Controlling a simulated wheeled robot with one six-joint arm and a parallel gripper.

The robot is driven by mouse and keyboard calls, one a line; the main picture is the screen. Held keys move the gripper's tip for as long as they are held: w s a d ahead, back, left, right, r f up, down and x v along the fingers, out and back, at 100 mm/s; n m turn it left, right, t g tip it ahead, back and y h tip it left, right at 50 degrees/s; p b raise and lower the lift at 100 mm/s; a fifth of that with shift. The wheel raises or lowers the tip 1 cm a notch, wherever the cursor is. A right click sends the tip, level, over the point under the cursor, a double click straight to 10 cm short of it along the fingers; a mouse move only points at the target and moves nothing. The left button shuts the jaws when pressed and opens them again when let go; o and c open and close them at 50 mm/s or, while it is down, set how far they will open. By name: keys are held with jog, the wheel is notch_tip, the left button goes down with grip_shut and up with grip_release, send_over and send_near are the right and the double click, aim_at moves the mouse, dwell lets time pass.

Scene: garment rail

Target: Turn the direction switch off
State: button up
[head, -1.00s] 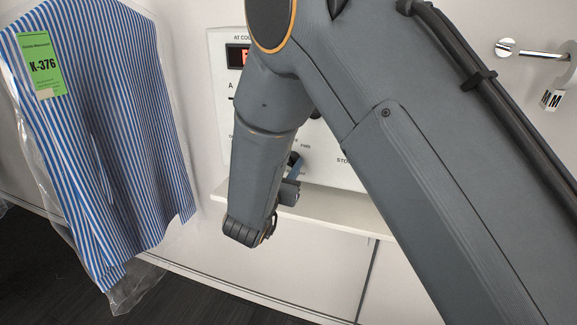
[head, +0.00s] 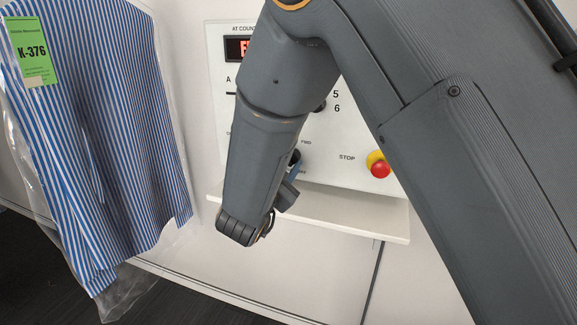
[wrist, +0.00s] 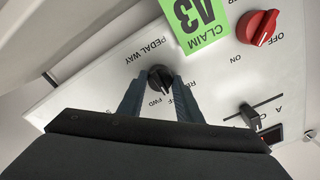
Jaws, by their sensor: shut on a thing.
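The direction switch (wrist: 160,77) is a round black knob on the white control panel, with REV, OFF and FWD lettered around it, upside down in the wrist view. My gripper (wrist: 157,90) has its two blue-grey fingers on either side of the knob, shut on it. I cannot tell for sure which mark the knob points to. In the head view, my gripper (head: 296,166) is at the panel's lower part beside the FWD lettering, mostly behind my arm, which hides most of the knob.
A red ON/OFF switch (wrist: 258,27), a green claim tag (wrist: 198,22) and a black lever (wrist: 250,117) are near on the panel. A red stop button (head: 380,166) sits to the right, a shelf (head: 350,214) below. A bagged striped shirt (head: 105,130) hangs left.

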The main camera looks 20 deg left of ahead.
dwell(0.3)
jog(key=o, duration=1)
jog(key=shift+o, duration=0.2)
jog(key=shift+s, duration=0.1)
jog(key=s+b, duration=0.1)
jog(key=s, duration=0.6)
jog(key=shift+s+a+b, duration=0.3)
jog(key=shift+b, duration=0.1)
